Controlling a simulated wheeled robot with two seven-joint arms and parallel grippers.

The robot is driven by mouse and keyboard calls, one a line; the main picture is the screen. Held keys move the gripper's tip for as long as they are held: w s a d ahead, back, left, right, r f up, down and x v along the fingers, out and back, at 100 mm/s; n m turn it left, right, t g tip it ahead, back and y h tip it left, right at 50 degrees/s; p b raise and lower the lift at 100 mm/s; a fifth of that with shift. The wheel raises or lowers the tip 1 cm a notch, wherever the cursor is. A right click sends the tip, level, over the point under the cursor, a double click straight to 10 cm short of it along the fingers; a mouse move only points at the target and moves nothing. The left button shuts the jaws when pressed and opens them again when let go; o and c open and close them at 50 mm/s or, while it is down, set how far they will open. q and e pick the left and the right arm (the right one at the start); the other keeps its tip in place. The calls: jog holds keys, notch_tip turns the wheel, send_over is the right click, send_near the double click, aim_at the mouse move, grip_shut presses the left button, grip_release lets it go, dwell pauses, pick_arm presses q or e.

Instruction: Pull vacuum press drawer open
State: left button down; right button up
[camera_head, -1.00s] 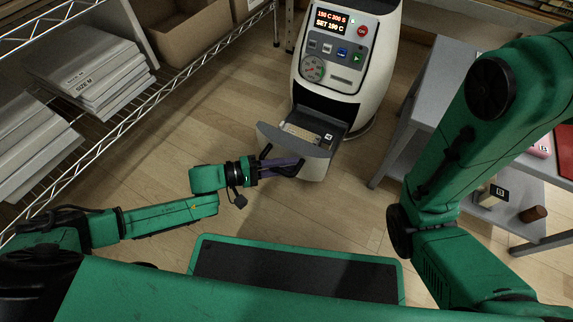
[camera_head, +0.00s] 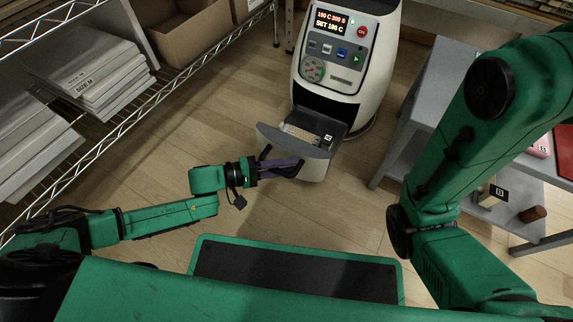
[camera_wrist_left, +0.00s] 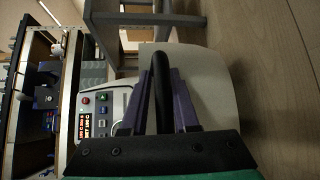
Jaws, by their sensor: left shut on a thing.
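The vacuum press (camera_head: 345,60) is a white and grey machine with a lit red display, standing on the floor at the top middle of the head view. Its drawer (camera_head: 298,143) is pulled out toward me, and its tray interior shows. My left gripper (camera_head: 290,166) is at the drawer's front and is shut on the dark drawer handle. In the left wrist view the purple fingers (camera_wrist_left: 161,105) close around the black handle bar (camera_wrist_left: 162,75). My right arm shows at the right of the head view, but its gripper is outside the picture.
A wire shelf (camera_head: 190,65) with grey boxes (camera_head: 95,65) and a cardboard box (camera_head: 185,30) stands at the left. A grey table (camera_head: 432,85) stands right of the press. The wooden floor (camera_head: 235,115) left of the drawer is clear.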

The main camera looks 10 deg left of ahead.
pick_arm(q)
jog(key=s+a+p, duration=0.2)
jog(key=s+p, duration=0.3)
jog(key=s, duration=0.1)
jog(key=shift+s+a+f, duration=0.15)
jog(key=shift+a+f, duration=0.15)
jog(key=shift+f, duration=0.15)
jog(key=c, duration=0.8)
grip_release()
jog(key=shift+d+r, duration=0.1)
jog(key=shift+r, duration=0.05)
jog(key=shift+w+r, duration=0.1)
jog(key=shift+w, duration=0.1)
